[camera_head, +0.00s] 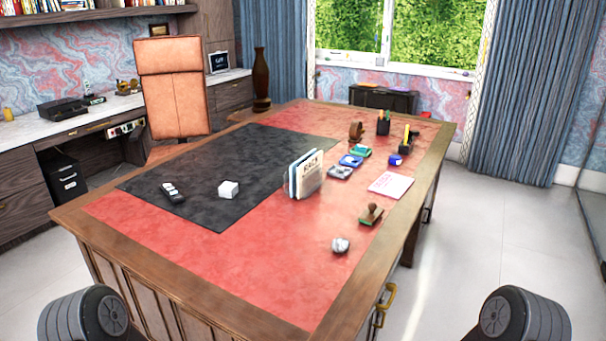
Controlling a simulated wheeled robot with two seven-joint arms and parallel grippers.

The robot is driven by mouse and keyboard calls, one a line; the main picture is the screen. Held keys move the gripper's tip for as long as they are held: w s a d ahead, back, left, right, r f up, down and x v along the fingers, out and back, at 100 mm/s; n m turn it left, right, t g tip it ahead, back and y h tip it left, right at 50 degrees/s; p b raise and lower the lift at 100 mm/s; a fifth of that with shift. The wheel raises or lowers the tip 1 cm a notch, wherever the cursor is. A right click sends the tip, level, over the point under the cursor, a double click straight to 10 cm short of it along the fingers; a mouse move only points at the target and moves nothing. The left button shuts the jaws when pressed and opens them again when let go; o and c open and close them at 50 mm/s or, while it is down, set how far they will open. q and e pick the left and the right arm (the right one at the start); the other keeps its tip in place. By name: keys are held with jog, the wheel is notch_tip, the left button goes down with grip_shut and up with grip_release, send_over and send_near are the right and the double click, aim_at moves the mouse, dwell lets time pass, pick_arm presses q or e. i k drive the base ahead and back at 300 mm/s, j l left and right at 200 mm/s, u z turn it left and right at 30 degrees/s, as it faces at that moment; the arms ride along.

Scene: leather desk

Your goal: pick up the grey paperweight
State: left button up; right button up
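A small rounded grey object (340,245), which looks like the grey paperweight, sits on the red leather desk top (250,265) near its front right edge. Nothing touches it. Only dark rounded parts of my two arms show, at the bottom left and bottom right corners. Neither gripper is in view.
A stamp (371,214) stands just behind the paperweight. Stationery lines the right side. The red leather left of the paperweight is clear.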

aim_at(340, 245)
jog(key=i+l, duration=0.1)
jog(key=l, duration=0.85)
jog(key=i+l, duration=0.15)
jog(key=l, duration=0.35)
jog(key=i+l, duration=0.1)
jog(key=l, duration=0.4)
jog(key=i+l, duration=0.25)
jog(key=i, duration=0.25)
jog(key=i+l+z, duration=0.1)
jog(key=i+l, duration=0.15)
jog(key=i, duration=0.25)
